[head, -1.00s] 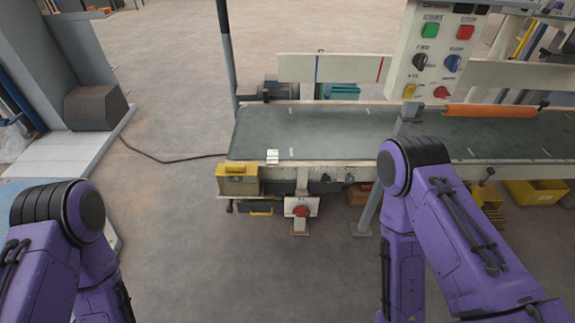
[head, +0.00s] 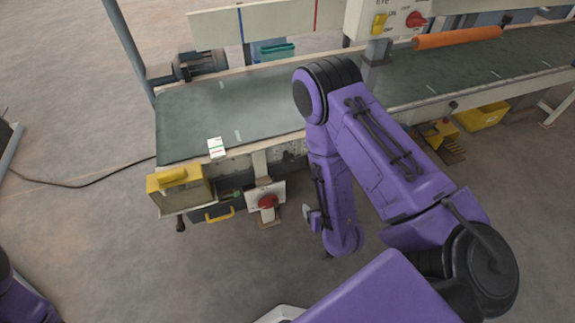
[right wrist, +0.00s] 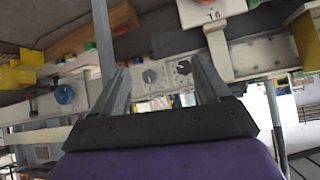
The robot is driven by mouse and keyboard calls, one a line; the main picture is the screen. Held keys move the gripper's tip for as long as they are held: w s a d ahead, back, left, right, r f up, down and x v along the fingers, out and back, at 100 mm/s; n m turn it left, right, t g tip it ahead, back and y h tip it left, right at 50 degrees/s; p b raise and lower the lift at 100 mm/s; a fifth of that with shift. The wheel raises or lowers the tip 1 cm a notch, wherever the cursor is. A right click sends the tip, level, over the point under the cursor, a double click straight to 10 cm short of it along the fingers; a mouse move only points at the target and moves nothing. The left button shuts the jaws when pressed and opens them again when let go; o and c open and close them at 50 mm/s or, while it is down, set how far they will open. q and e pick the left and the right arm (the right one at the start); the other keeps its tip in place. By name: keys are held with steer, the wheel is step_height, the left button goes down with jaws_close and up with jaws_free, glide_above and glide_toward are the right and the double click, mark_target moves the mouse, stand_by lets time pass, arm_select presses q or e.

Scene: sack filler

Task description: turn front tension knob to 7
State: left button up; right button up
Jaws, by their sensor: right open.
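In the right wrist view two dark round knobs sit side by side on a pale plate, one on the left (right wrist: 150,77) and one on the right (right wrist: 183,68). I cannot tell which is the front tension knob, and their scale marks are too small to read. My right gripper (right wrist: 165,82) is open and empty, its fingers on either side of the knobs in the picture; no contact shows. In the head view my right forearm stands before the conveyor's front side and covers most of that area. My left gripper is out of view.
The conveyor belt (head: 265,95) runs across, with a small white box (head: 216,147) on its near edge. Below are a yellow box (head: 180,187) and a red knob (head: 267,201) on a white plate. A control box (head: 385,18) and orange roller (head: 458,37) stand behind.

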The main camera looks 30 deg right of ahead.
steer(key=w+d+f+t+b, duration=0.1)
steer(key=w+f+t+b, duration=0.3)
steer(key=w+f+b, duration=0.4)
steer(key=n+t+b, duration=0.1)
steer(key=t+b, duration=0.4)
steer(key=b, duration=0.5)
glide_toward(289, 161)
steer(key=shift+h, duration=0.3)
steer(key=b+x, duration=0.1)
steer(key=x, duration=1)
steer(key=shift+a+b, duration=0.1)
steer(key=shift+b, duration=0.2)
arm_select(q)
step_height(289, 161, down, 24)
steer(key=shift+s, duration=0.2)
arm_select(e)
steer(key=shift+n, duration=0.3)
steer(key=c, duration=1)
